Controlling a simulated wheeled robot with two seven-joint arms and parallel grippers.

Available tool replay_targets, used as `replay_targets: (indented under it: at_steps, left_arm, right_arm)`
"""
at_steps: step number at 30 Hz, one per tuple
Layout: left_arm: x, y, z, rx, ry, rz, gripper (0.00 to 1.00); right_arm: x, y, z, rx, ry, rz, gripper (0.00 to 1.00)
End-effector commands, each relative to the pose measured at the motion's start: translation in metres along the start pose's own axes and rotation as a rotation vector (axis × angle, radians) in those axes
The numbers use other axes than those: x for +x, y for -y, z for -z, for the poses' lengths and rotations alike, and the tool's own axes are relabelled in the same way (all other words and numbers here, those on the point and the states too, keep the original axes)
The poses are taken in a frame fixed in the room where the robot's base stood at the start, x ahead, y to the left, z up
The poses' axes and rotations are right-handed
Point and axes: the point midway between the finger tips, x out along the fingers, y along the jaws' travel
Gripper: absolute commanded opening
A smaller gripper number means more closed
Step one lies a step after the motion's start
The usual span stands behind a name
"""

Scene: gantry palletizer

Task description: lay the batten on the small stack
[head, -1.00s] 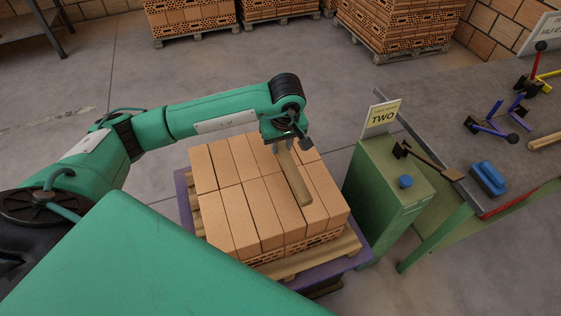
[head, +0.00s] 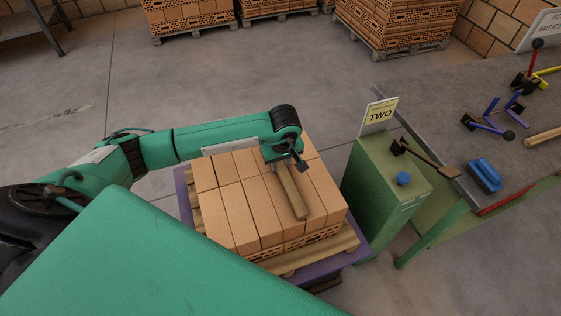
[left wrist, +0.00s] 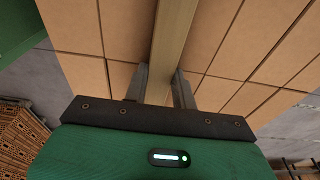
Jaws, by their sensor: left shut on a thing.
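The batten (head: 290,192) is a pale wooden bar over the top of the small stack (head: 233,212), a low stack of orange bricks on a wooden pallet. My left gripper (head: 275,163) is shut on the batten near its far end. In the left wrist view the batten (left wrist: 172,40) runs between the two fingers of my left gripper (left wrist: 160,82), with brick tops on both sides. I cannot tell whether the batten touches the bricks. My right gripper is not in view.
A green cabinet (head: 380,190) with a blue button (head: 403,179) and a "TWO" sign (head: 380,113) stands right of the stack. A grey workbench (head: 490,110) with clamps and a blue brush (head: 484,174) is farther right. Full brick pallets (head: 400,25) stand behind.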

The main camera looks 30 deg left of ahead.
Motion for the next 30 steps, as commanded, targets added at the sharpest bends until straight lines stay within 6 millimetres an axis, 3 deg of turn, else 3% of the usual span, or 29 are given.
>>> replay_targets:
  at_steps: [1, 2, 5, 17, 24, 30]
  left_arm:
    - [0.002, 0.000, 0.000, 0.000, 0.000, 0.000, 0.02]
    - [0.002, 0.000, 0.000, 0.000, 0.000, 0.000, 0.31]
    - [0.001, 0.000, 0.000, 0.000, 0.000, 0.000, 0.48]
    - [-0.005, 0.000, 0.001, 0.000, -0.001, -0.001, 0.48]
    - [-0.051, -0.001, 0.001, 0.001, -0.003, -0.005, 0.48]
    - [-0.092, 0.000, 0.001, 0.001, -0.002, -0.002, 0.48]
  right_arm:
    - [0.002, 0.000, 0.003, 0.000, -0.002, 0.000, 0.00]
    - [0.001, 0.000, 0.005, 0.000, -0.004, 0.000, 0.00]
    - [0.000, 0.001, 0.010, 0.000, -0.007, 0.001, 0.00]
    - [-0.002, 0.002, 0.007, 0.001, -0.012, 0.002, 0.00]
    - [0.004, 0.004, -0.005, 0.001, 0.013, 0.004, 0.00]
    - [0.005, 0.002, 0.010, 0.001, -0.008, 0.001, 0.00]
